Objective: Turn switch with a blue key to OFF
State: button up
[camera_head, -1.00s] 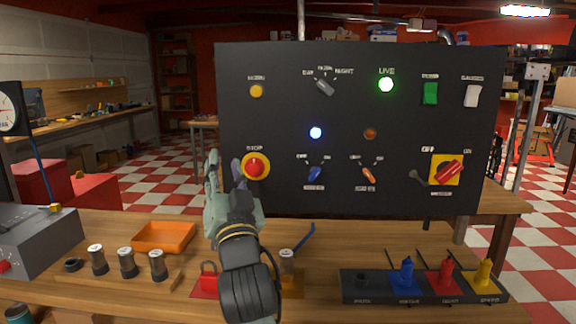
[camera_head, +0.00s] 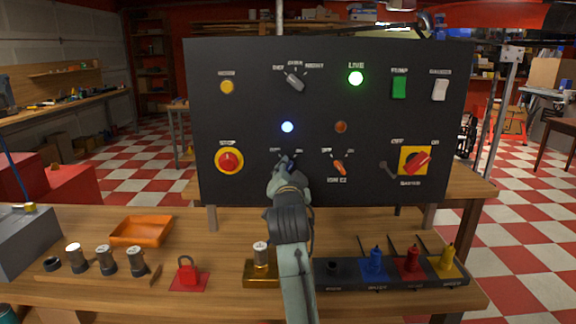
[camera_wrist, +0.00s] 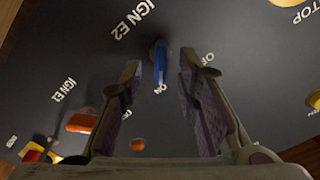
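The blue key (camera_wrist: 161,63) stands out from the dark control panel (camera_head: 210,110). In the wrist view its lower end lies near the ON lettering, with the OFF lettering to its right. My gripper (camera_wrist: 160,72) is open, with one finger on each side of the blue key and visible gaps between. In the head view my gripper (camera_head: 285,165) is in front of the blue switch at the panel's lower middle and hides most of it. I cannot tell whether the fingertips touch the panel.
An orange switch (camera_head: 340,166) sits just right of my gripper, and the red stop button (camera_head: 229,160) to its left. A red rotary switch (camera_head: 416,160) is farther right. The bench below holds an orange tray (camera_head: 141,230), a red padlock (camera_head: 187,272) and colored plugs.

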jog(key=shift+w, duration=0.9)
jog(key=shift+c, duration=0.2)
grip_shut()
